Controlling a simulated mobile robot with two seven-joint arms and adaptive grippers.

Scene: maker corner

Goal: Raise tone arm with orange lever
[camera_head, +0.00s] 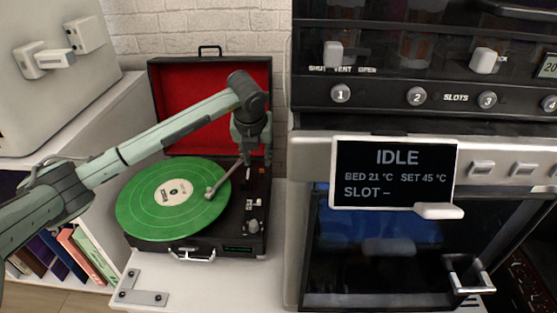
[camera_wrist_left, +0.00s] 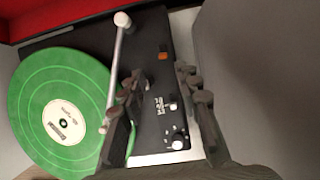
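A black suitcase record player (camera_head: 258,200) with a red-lined open lid (camera_head: 195,90) holds a green record (camera_head: 150,205); the record also shows in the left wrist view (camera_wrist_left: 40,85). The tone arm (camera_wrist_left: 117,65) reaches over the record, and its head end (camera_head: 211,191) lies over the record's right part; whether it touches is not clear. The orange lever (camera_wrist_left: 163,56) sits on the deck right of the tone arm. My left gripper (camera_head: 255,160) is above the deck's right side, its fingers (camera_wrist_left: 160,76) apart and empty, with the lever visible just beyond the gap between them.
An oven-like machine (camera_head: 300,200) with an IDLE screen (camera_head: 395,172) stands close to the right of the player. A brick wall (camera_head: 150,40) is behind. A knob (camera_wrist_left: 177,143) and small switches (camera_wrist_left: 172,103) sit nearer on the deck. White table shows in front.

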